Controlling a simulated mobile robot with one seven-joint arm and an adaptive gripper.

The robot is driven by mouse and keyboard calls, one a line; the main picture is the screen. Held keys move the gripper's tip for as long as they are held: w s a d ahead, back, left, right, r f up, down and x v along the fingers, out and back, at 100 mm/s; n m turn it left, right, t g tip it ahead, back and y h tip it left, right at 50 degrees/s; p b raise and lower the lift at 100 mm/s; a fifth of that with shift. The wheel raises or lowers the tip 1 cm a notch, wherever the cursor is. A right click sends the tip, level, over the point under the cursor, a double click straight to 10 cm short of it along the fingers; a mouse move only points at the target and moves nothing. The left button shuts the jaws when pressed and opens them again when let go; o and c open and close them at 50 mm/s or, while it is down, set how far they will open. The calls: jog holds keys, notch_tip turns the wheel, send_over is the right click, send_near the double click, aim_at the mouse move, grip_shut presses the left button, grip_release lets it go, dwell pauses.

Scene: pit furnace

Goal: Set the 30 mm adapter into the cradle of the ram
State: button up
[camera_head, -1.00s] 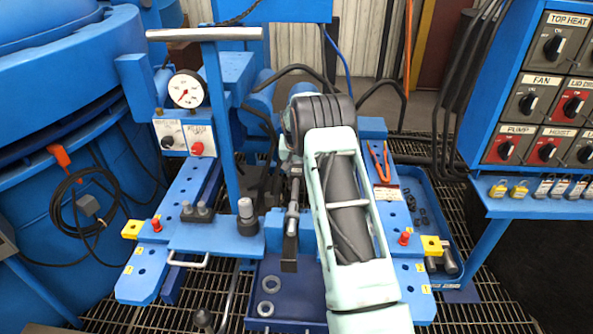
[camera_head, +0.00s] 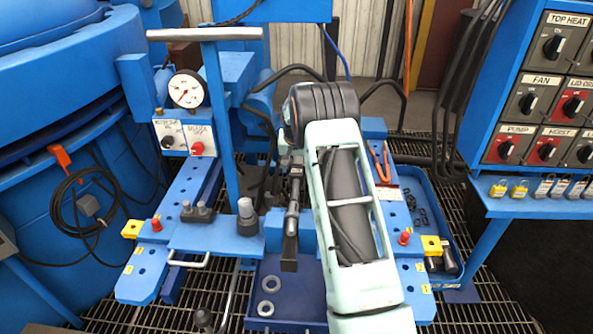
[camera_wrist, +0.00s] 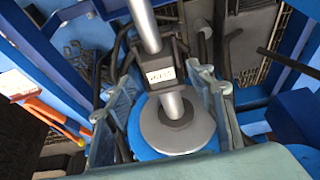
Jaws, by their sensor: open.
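The wrist view shows a silver rod (camera_wrist: 146,25), a labelled dark block (camera_wrist: 165,78) and a round grey plate (camera_wrist: 178,130). I cannot clearly identify the ram's cradle.
Orange-handled pliers (camera_head: 379,162) lie on the right rail. A T-handled post (camera_head: 222,110) and a gauge (camera_head: 186,90) stand left. A switch panel (camera_head: 540,90) is at right.

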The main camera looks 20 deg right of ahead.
jog(key=v, duration=0.9)
jog(key=shift+r, duration=0.3)
